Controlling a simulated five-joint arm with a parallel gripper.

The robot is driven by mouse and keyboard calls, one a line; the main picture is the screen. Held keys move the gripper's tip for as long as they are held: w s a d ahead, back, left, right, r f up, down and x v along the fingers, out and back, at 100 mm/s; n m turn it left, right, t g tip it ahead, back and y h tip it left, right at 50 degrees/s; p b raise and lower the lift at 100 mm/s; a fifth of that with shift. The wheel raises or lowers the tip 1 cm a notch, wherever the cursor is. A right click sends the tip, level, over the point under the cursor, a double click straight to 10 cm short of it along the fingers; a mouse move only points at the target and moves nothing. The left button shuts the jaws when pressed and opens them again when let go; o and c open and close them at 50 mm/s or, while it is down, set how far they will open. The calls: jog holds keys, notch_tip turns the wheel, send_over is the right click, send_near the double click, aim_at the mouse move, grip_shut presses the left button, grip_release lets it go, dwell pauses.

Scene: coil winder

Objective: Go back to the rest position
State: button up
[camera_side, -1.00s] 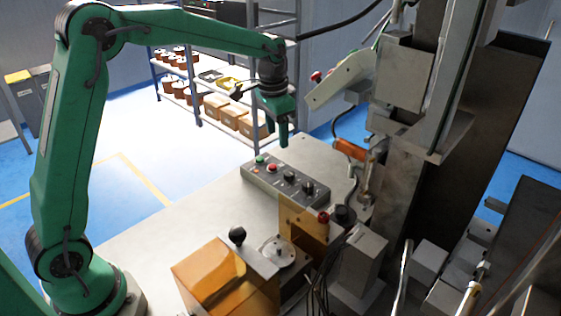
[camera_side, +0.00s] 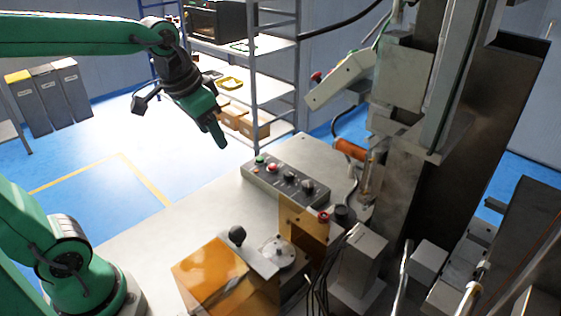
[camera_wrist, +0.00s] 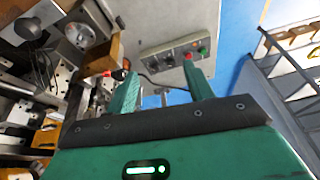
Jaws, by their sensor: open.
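My green gripper (camera_side: 218,136) hangs in the air at the upper left of the side view, tilted down to the right. It is to the left of the control box (camera_side: 285,180) and above it, touching nothing. In the wrist view my gripper (camera_wrist: 162,86) shows two green fingers spread apart with nothing between them. The control box with its red and green buttons (camera_wrist: 175,52) appears beyond the fingertips.
The grey machine table (camera_side: 190,217) carries an orange block (camera_side: 220,275) and a black knob (camera_side: 237,234). The tall machine column (camera_side: 400,190) stands at right. A shelf rack (camera_side: 275,60) with boxes stands behind. The blue and white floor at left is open.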

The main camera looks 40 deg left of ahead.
jog(key=s+f+n+t, duration=0.1)
jog(key=s+f, duration=0.1)
jog(key=s, duration=0.7)
jog(key=shift+s+f+t, duration=0.2)
jog(key=shift+f+t, duration=0.1)
jog(key=shift+d, duration=0.1)
jog(key=shift+c, duration=0.3)
